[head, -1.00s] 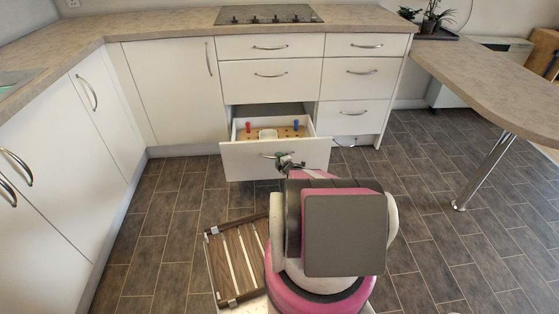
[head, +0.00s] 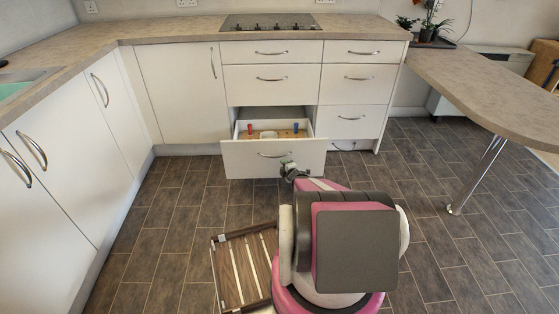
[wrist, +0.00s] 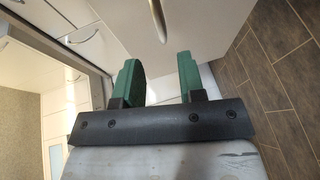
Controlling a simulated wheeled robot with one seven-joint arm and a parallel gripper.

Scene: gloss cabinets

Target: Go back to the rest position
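My gripper (wrist: 160,78) shows in the wrist view with its two green fingers apart and nothing between them. The handle (wrist: 158,20) of the open drawer lies ahead of the fingers, clear of them. In the head view my gripper (head: 287,163) is small, just in front of the open drawer (head: 240,160) and a little right of its handle (head: 274,155). The drawer is pulled out below two shut drawers. Inside it are a red item (head: 250,128), a blue item (head: 296,127) and a white item (head: 268,135) on a wooden-looking surface.
A slatted wooden rack (head: 240,268), apparently on my base, is left of my arm. Cabinets (head: 62,170) line the left side. A counter (head: 490,85) on a metal leg (head: 477,175) juts out at right. The tiled floor (head: 170,215) is clear on both sides.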

